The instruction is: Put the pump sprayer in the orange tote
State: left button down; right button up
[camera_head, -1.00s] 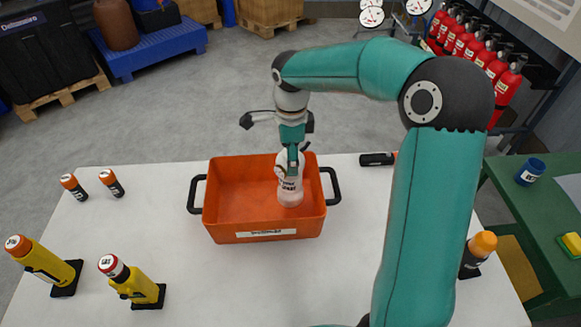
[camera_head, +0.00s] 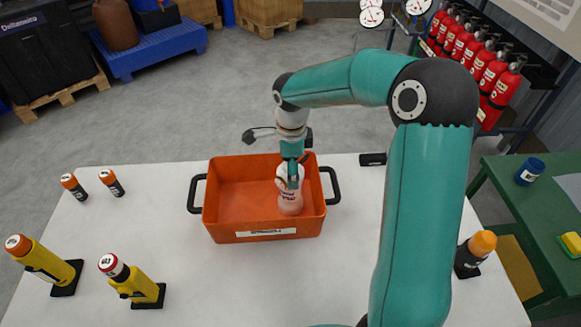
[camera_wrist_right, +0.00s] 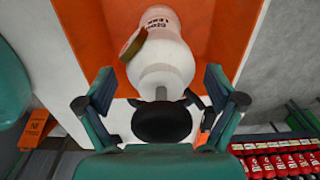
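The pump sprayer (camera_head: 290,203), a white and pinkish bottle with a printed label, stands roughly upright inside the right part of the orange tote (camera_head: 228,222). It appears to rest on the tote floor. My right gripper (camera_head: 291,172) is over its top, pointing down. In the right wrist view, the sprayer's white body (camera_wrist_right: 160,60) and black top lie between the fingers of the right gripper (camera_wrist_right: 160,85). These fingers are spread wide, with gaps on both sides. The gripper hides part of the sprayer's top in the head view. My left gripper is not in view.
Yellow cylinders (camera_head: 45,262) on black bases stand at the table's left front. Two small orange-capped cylinders (camera_head: 72,186) stand behind them. An orange-topped dark cylinder (camera_head: 470,258) is at the right. A black item (camera_head: 372,159) lies behind the tote's right handle.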

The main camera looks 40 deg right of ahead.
dwell(0.3)
notch_tip(320, 180, up, 12)
jog(key=shift+r, duration=0.1)
dwell(0.4)
dwell(0.4)
